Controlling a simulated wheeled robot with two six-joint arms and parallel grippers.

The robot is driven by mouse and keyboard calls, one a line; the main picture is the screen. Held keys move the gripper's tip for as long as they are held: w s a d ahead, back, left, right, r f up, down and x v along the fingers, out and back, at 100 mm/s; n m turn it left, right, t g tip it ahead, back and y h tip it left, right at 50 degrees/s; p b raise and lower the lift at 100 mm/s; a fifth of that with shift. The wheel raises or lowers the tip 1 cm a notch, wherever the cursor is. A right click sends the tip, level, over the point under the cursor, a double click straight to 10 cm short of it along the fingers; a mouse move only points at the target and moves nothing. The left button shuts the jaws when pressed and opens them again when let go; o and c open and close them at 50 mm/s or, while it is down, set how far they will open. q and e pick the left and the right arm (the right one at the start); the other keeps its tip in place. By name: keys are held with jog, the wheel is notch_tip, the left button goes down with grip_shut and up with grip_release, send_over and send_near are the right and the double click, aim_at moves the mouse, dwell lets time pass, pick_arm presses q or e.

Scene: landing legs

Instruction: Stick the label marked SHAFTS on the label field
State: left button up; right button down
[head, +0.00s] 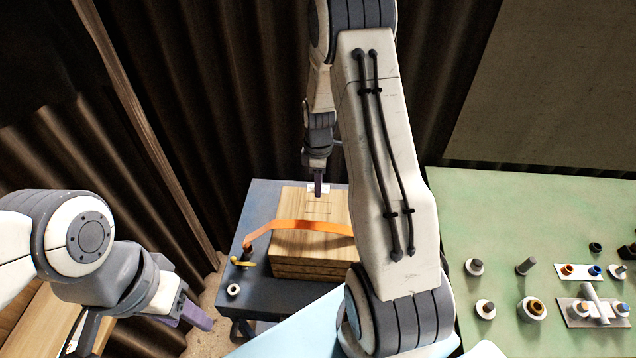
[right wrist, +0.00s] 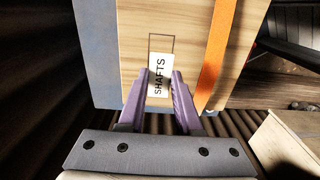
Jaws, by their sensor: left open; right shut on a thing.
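The white label marked SHAFTS (right wrist: 158,75) is between the purple fingers of my right gripper (right wrist: 160,88), which is shut on it. The label field (right wrist: 161,42) is a thin dark outline on the wooden crate's top. In the right wrist view the label covers the near part of this outline. In the head view the label (head: 325,188) shows at the crate's far edge, beyond the label field (head: 318,207). Contact with the wood cannot be told. My left gripper (head: 193,318) is open and empty at the lower left, away from the crate.
The wooden crate (head: 290,245) stands on a dark grey table (head: 262,205), with an orange strap (head: 290,226) across it. A white ring (head: 233,290) and a yellow piece (head: 242,263) lie beside it. A green table (head: 490,220) with several small parts is at right.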

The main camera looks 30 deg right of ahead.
jog(key=b, duration=0.3)
send_over(318, 207)
jog(key=shift+d+f, duration=0.1)
jog(key=shift+f, duration=2.15)
jog(key=shift+f+b, duration=0.8)
jog(key=shift+f, duration=0.35)
jog(key=shift+f, duration=0.15)
jog(key=shift+f, duration=0.15)
